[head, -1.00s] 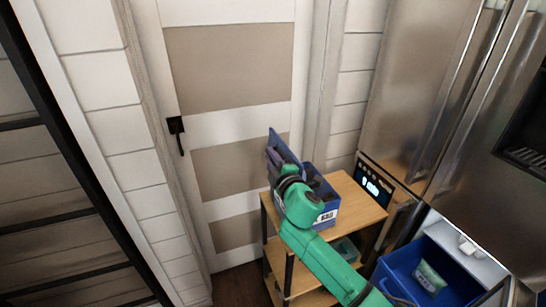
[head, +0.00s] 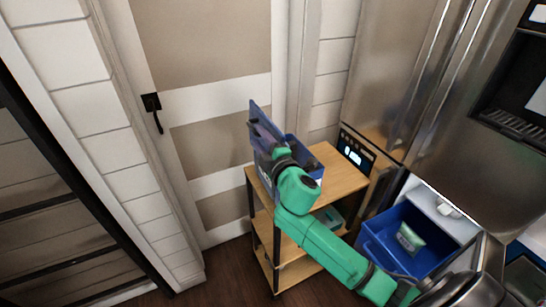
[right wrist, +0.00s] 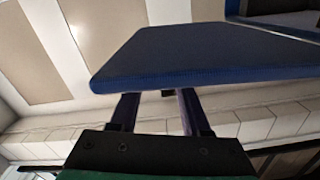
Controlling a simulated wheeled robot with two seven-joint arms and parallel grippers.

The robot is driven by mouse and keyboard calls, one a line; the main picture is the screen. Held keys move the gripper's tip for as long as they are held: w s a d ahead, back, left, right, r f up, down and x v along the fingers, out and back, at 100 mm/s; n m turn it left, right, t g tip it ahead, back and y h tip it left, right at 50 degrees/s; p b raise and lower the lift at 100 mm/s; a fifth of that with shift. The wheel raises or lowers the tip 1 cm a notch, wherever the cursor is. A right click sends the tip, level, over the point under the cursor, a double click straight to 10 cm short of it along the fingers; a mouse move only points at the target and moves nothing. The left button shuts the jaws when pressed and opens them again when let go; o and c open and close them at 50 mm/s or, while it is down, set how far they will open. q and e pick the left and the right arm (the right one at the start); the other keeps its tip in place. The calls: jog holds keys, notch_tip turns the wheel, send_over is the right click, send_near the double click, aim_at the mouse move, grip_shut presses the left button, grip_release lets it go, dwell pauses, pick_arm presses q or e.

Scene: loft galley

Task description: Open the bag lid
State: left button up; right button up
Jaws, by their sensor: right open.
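The blue bag (head: 305,158) stands on the top board of a wooden cart. Its lid (head: 260,118) is raised steeply on the bag's left side, so the bag is partly open at the top. My green right arm crosses in front and hides much of the bag. My right gripper (head: 262,140) is open at the lid. In the right wrist view, the lid (right wrist: 205,58) spans the space just beyond the spread fingers (right wrist: 155,108); whether they touch it I cannot tell. My left gripper is not in view.
The wooden cart (head: 340,180) has lower shelves. A blue bin (head: 380,240) holding a green-white packet (head: 409,238) is at lower right. A steel fridge (head: 395,70) stands behind on the right, and a door (head: 200,60) is behind the cart. Dark floor is clear at lower left.

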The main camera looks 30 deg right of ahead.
jog(key=s+b, duration=0.2)
jog(key=s, duration=0.7)
jog(key=shift+s, duration=0.25)
jog(key=shift+a, duration=0.1)
